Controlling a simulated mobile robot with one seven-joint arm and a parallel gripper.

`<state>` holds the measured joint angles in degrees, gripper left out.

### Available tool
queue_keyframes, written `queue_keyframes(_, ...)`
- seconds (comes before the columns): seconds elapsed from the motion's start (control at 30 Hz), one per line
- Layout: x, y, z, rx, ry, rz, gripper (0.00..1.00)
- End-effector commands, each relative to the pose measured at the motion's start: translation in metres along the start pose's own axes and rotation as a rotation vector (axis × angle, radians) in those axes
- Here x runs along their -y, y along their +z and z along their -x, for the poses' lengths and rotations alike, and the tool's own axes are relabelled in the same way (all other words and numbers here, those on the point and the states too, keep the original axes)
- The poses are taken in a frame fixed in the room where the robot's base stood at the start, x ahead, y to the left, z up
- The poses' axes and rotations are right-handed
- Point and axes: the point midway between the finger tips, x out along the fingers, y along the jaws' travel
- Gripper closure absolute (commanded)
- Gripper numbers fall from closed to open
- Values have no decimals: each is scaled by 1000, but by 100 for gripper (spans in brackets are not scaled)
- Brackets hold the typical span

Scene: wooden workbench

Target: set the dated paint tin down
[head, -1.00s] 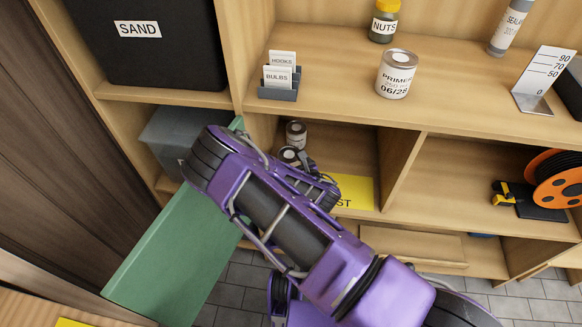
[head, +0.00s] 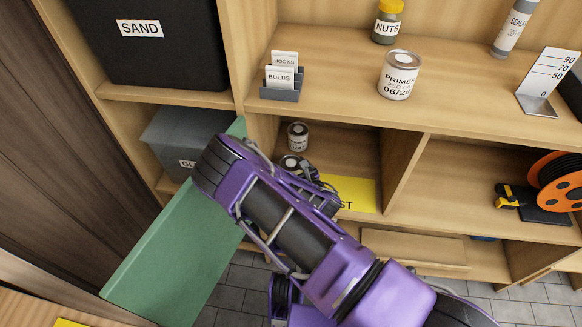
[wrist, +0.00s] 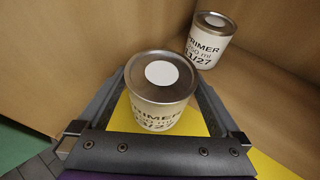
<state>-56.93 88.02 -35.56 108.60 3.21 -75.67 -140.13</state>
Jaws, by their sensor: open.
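A paint tin with a metal lid and a white round sticker (wrist: 160,92) stands upright between the fingers of my gripper (wrist: 162,80) in the wrist view. The gripper is open around it. The tin stands on a yellow sheet (wrist: 196,125) on the lower shelf; its label reads PRIMER, with the date partly hidden. In the head view, the tin's top (head: 291,161) shows beyond my purple arm, which hides most of it. A second primer tin (wrist: 208,45), dated 11/27, stands behind to the right; it also shows in the head view (head: 298,137).
Another primer tin (head: 400,75), a jar marked NUTS (head: 388,22) and a card holder (head: 281,90) stand on the shelf above. A green panel (head: 175,255) is left of my arm. An upright divider (head: 407,170) bounds the compartment on the right.

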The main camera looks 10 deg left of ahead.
Motion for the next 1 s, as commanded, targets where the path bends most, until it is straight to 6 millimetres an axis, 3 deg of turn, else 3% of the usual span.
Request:
queue_keyframes(0.53, 0, 0, 104, -4, -2, 1, 0)
queue_keyframes(0.7, 0, 0, 117, -3, -1, 0, 0)
queue_keyframes(1.0, 0, -1, 119, -2, 0, 0, 0)
